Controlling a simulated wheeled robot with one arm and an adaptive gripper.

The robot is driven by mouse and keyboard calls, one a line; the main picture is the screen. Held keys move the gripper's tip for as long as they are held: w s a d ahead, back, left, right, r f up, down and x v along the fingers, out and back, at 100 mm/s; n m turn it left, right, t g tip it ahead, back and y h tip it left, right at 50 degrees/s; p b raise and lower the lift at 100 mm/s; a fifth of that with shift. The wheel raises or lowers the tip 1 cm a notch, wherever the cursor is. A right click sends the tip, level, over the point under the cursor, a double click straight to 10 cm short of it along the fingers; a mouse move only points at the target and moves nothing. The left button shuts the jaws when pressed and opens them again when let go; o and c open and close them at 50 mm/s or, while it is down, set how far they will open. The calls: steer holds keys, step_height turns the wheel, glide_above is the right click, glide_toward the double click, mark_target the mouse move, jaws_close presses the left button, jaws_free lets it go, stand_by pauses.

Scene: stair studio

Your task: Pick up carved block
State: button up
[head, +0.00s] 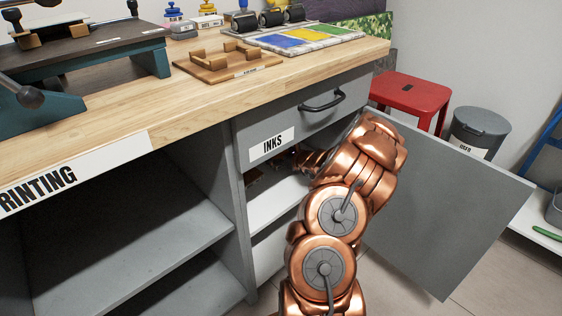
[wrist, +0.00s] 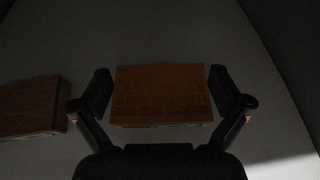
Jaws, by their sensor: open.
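A brown carved block (wrist: 162,92) lies on a grey shelf in the dark cupboard, in the wrist view. Its face carries faint carved lines. My gripper (wrist: 162,88) is open, with one dark finger on each side of the block. Narrow gaps seem to show between the fingers and the block's sides. In the head view my arm reaches into the cupboard under the drawer labelled INKS, and the arm and drawer hide most of the gripper and the block.
A second wooden block (wrist: 32,106) lies to the left in the wrist view, close to the left finger. The cupboard door (head: 440,205) stands open right of my arm. A red stool (head: 411,97) and a grey bin (head: 479,130) stand behind it.

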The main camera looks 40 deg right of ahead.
mark_target(279, 156)
steer(key=c, duration=0.8)
steer(key=shift+c, duration=0.2)
steer(key=shift+r, duration=0.3)
step_height(279, 156, up, 4)
steer(key=p, duration=0.2)
steer(key=shift+f+p, duration=0.15)
steer(key=shift+p, duration=0.15)
steer(key=s+p, duration=0.1)
steer(key=s, duration=0.4)
steer(key=s+a+p, duration=0.1)
steer(key=s, duration=0.4)
steer(key=s+p, duration=0.2)
steer(key=s, duration=0.4)
steer(key=shift+a+r, duration=0.35)
steer(key=shift+a, duration=0.05)
